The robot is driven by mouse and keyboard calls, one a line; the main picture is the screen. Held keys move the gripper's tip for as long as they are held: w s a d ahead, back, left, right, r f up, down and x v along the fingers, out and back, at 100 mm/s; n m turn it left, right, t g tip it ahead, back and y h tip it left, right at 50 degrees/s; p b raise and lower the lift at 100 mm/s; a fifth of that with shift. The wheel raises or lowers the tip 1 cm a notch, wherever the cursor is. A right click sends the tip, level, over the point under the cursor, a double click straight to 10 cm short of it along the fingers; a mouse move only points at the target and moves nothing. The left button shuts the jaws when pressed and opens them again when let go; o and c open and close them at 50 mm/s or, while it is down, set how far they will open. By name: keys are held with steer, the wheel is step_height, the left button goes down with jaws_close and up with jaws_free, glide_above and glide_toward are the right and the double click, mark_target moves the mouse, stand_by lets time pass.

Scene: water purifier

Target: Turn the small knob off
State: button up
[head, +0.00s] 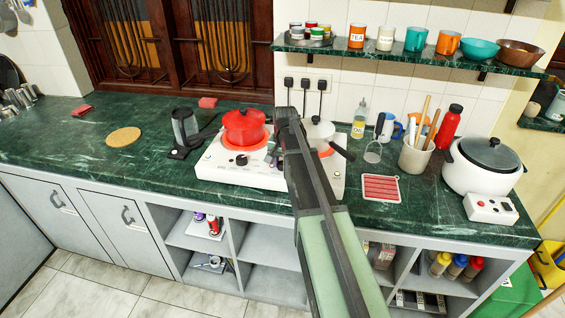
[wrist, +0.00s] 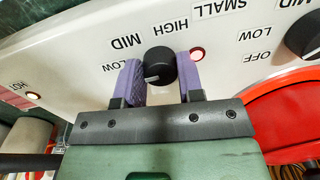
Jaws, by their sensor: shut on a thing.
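The small knob (wrist: 160,65) is black and round, on the sloped white front of the hot plate (head: 215,170). In the wrist view the labels SMALL, HIGH, MID and LOW stand around it, upside down. Its white mark points to the lower left in that view; no OFF label shows beside it. A small red light (wrist: 197,55) glows next to it. My gripper (wrist: 161,72) has its purple fingers shut on the knob, one on each side.
A second black knob (wrist: 307,36) sits at the right edge of the wrist view. In the head view a red pot (head: 244,127) is on the left burner. A pale pan (head: 318,128) is on the glowing right burner (head: 326,151). A red-striped mat (head: 381,188) lies at right.

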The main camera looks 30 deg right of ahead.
steer(key=n, duration=0.3)
steer(key=shift+n, duration=2.2)
steer(key=o, duration=0.9)
steer(key=r+p, duration=1)
steer(key=shift+d+r+p, duration=0.3)
steer(key=shift+r+p, duration=0.1)
